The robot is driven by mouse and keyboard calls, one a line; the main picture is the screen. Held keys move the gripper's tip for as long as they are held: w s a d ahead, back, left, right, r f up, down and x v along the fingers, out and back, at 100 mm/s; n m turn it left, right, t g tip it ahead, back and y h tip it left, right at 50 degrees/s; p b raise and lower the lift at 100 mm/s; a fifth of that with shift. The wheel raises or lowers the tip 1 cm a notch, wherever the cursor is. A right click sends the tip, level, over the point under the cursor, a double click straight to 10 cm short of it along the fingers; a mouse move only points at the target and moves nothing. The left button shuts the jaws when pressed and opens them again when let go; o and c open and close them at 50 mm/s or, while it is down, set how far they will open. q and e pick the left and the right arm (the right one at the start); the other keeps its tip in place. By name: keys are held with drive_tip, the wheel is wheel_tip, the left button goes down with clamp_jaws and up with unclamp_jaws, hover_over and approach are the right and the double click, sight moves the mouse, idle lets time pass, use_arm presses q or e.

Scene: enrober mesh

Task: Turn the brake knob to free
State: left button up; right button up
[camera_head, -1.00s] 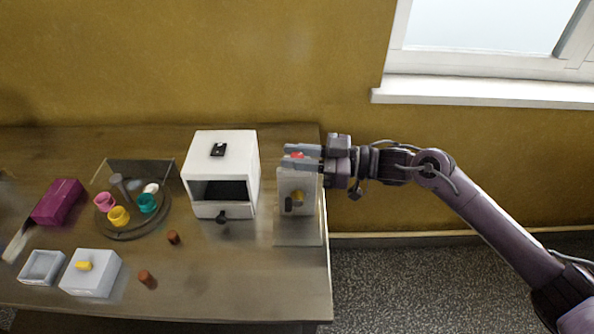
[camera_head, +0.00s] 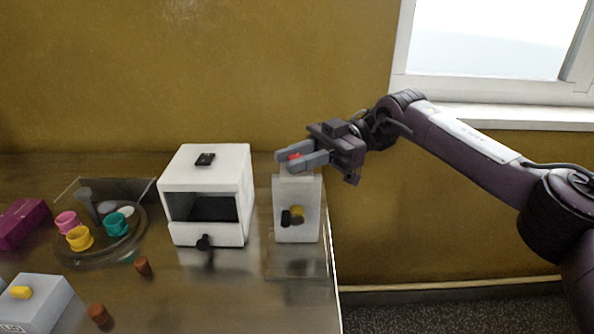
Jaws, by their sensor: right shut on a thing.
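A pale upright box (camera_head: 310,193) stands near the right end of the table. A red knob (camera_head: 294,157) is at its top, partly hidden by my fingers. My right gripper (camera_head: 284,161) comes in from the right and is shut on the red knob, with a grey finger on each side of it. On the box's front, below the gripper, are a black knob (camera_head: 286,218) and a yellow piece (camera_head: 297,212) beside it. No label or marking for the knob's position is readable. My left gripper is not in view.
A white cabinet (camera_head: 207,180) with a dark opening and black front knob stands left of the box. Further left are a round tray (camera_head: 133,240) with coloured cups, a magenta box (camera_head: 22,222) and a grey yellow-topped box (camera_head: 40,300). Brown pegs (camera_head: 142,266) lie in front.

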drive_tip(key=shift+n+g+h, duration=0.4)
drive_tip(key=shift+n+g, duration=0.1)
drive_tip(key=shift+g, duration=0.1)
drive_tip(key=shift+n+g+h, duration=0.5)
drive_tip(key=shift+g, duration=0.1)
drive_tip(key=shift+n+g+h, duration=0.3)
drive_tip(key=shift+g, duration=0.1)
drive_tip(key=o, duration=1)
drive_tip(key=shift+c, duration=0.2)
